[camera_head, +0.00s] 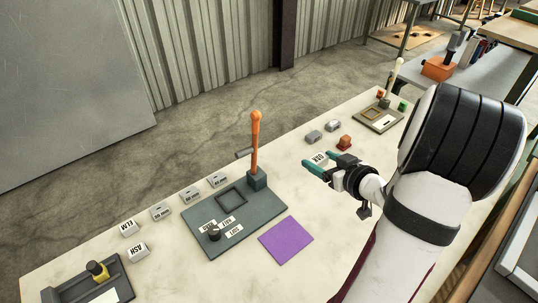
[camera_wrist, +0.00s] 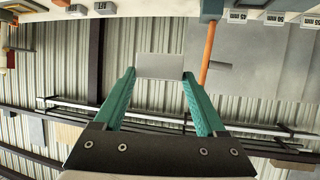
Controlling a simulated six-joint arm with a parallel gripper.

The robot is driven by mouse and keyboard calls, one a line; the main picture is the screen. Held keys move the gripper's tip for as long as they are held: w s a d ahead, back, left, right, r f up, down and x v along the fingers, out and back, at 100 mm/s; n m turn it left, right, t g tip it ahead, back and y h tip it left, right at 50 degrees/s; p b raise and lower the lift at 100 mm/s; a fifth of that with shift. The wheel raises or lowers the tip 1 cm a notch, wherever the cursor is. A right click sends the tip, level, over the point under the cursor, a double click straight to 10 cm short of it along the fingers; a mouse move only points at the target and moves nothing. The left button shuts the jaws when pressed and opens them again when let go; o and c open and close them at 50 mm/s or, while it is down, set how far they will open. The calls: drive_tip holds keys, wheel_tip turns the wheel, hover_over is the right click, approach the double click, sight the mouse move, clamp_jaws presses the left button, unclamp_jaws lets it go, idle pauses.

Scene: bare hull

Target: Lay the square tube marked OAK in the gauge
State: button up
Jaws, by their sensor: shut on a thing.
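The square tube marked OAK (camera_head: 320,158) is pale grey with a white label. My gripper (camera_head: 330,168) is shut on it with teal fingers, and the tube appears held above the table at the right. In the wrist view the tube (camera_wrist: 160,66) spans the gap between the fingertips (camera_wrist: 160,75), its plain grey side showing. A dark grey-green plate (camera_head: 262,212) with a square recess and an orange lever (camera_head: 256,140) stands left of my gripper; it may be the gauge. Tubes marked ELM (camera_head: 129,228) and ASH (camera_head: 138,251) stand at the left.
Several grey blocks with mm labels (camera_head: 190,195) line the plate's far side. A purple square (camera_head: 286,241) lies right of the plate. An orange block (camera_head: 344,142) and a smaller plate (camera_head: 366,121) are beyond my gripper.

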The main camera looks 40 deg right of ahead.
drive_tip(key=s+f, duration=0.3)
drive_tip(key=s, duration=0.5)
drive_tip(key=s+f, duration=0.4)
drive_tip(key=s, duration=0.4)
hover_over(316, 227)
wheel_tip(316, 227, down, 6)
drive_tip(key=shift+f, duration=0.25)
wheel_tip(316, 227, down, 3)
drive_tip(key=shift+f, duration=0.55)
drive_tip(key=shift+f, duration=0.15)
drive_tip(key=o, duration=1.3)
